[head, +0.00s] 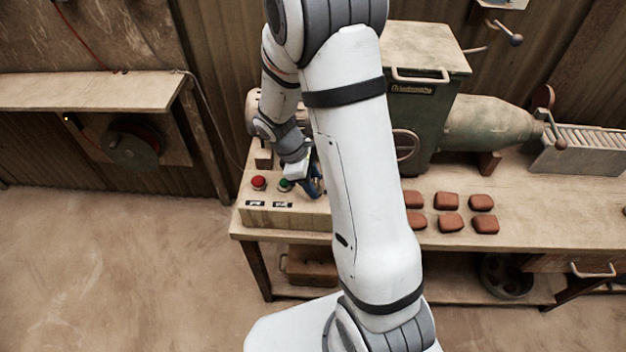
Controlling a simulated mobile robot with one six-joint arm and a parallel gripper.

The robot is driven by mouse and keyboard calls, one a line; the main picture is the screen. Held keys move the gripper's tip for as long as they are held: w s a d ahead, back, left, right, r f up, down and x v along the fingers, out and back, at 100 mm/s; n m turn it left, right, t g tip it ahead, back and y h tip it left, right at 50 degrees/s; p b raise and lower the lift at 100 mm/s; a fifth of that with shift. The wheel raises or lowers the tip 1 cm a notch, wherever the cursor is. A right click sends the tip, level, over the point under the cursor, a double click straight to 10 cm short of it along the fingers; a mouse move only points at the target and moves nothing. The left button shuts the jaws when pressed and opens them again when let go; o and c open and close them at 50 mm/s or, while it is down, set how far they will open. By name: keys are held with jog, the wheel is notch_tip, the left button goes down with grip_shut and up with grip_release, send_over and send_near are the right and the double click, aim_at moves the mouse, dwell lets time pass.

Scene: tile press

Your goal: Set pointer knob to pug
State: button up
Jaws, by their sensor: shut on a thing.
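The cream control box (294,212) stands at the left end of the workbench, with a red button (258,183), a green button (284,185) and small black-and-white labels (254,204) below them. My gripper (316,188) points down at the top of the box, just right of the green button. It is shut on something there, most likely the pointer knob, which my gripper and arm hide. The knob's direction and any pug mark cannot be seen.
A green machine (425,120) with a tapered barrel (490,123) stands at the back of the workbench (550,205). Several reddish-brown blocks (448,222) lie in front of it. A roller tray (585,150) is at the right. The floor (110,260) at left is clear.

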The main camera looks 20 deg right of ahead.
jog(key=m+g+y, duration=0.1)
jog(key=m, duration=0.3)
jog(key=shift+w+d+m, duration=0.1)
jog(key=shift+w+m, duration=0.05)
jog(key=shift+m, duration=0.25)
jog(key=m, duration=0.2)
jog(key=m+g+y, duration=0.1)
jog(key=m, duration=0.1)
jog(key=shift+d+y, duration=0.1)
jog(key=shift+y, duration=0.2)
jog(key=m+y, duration=0.1)
jog(key=m, duration=0.3)
jog(key=shift+d, duration=0.1)
jog(key=shift+d+m+y+b, duration=0.15)
jog(key=shift+m+y, duration=0.35)
jog(key=shift+m, duration=0.6)
jog(key=shift+a+m+y+b, duration=0.15)
jog(key=shift+m+y, duration=0.35)
jog(key=shift+m, duration=0.6)
jog(key=shift+d, duration=0.1)
jog(key=o, duration=1)
jog(key=shift+w+r, duration=0.1)
jog(key=v, duration=0.7)
jog(key=shift+w+d+r, duration=0.1)
jog(key=shift+r, duration=0.2)
